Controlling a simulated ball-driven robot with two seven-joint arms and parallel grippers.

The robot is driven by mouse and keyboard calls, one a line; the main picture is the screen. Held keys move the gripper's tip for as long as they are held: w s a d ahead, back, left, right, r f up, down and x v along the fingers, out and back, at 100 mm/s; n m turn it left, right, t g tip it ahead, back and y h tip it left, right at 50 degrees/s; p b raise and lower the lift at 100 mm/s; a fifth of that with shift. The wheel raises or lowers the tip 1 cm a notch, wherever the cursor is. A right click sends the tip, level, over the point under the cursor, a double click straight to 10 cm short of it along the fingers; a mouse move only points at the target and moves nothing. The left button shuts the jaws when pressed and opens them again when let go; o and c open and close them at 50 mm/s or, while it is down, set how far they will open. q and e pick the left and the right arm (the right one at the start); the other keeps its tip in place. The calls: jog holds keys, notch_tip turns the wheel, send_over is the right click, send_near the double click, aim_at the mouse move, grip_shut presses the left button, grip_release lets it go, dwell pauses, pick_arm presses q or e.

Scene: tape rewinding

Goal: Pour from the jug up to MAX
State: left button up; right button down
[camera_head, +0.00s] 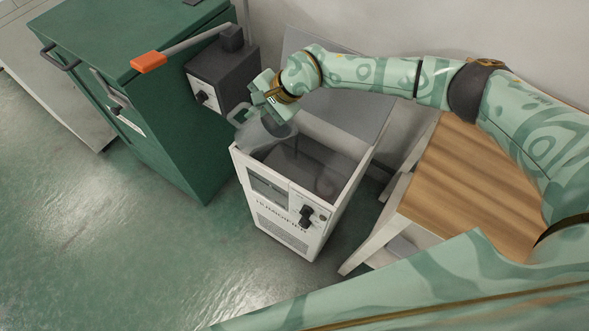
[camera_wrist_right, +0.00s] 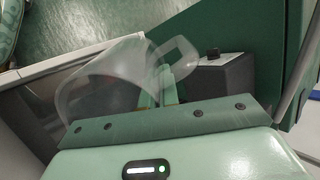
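The jug (camera_head: 264,134) is translucent grey and tilted over the left end of the open white humidifier (camera_head: 242,163). My right gripper (camera_head: 262,100) is above the humidifier's back left corner, shut on the jug's handle. In the right wrist view the clear jug (camera_wrist_right: 105,72) lies ahead of the fingers (camera_wrist_right: 162,88), which are close together at its handle. The humidifier has a dark interior, a front window (camera_head: 268,190) and a black knob (camera_head: 306,215). I cannot make out a MAX mark or the water level. My left gripper is not in view.
A green cabinet (camera_head: 165,150) stands left of the humidifier. A dark grey box (camera_head: 225,80) and an orange-ended lever (camera_head: 149,62) are near its top. A grey lid (camera_head: 345,115) stands raised behind the opening. A wooden-topped table (camera_head: 465,190) is at the right.

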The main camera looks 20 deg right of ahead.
jog(key=shift+w+d+r, duration=0.1)
jog(key=shift+r, duration=0.05)
dwell(0.3)
jog(key=shift+d+r+t+y, duration=0.1)
jog(key=shift+r+t+y, duration=0.2)
jog(key=shift+r, duration=0.05)
dwell(0.3)
jog(key=shift+d+r+y+b, duration=0.1)
jog(key=shift+r+y+b, duration=0.2)
jog(key=shift+y, duration=0.1)
dwell(0.4)
jog(key=shift+s, duration=0.2)
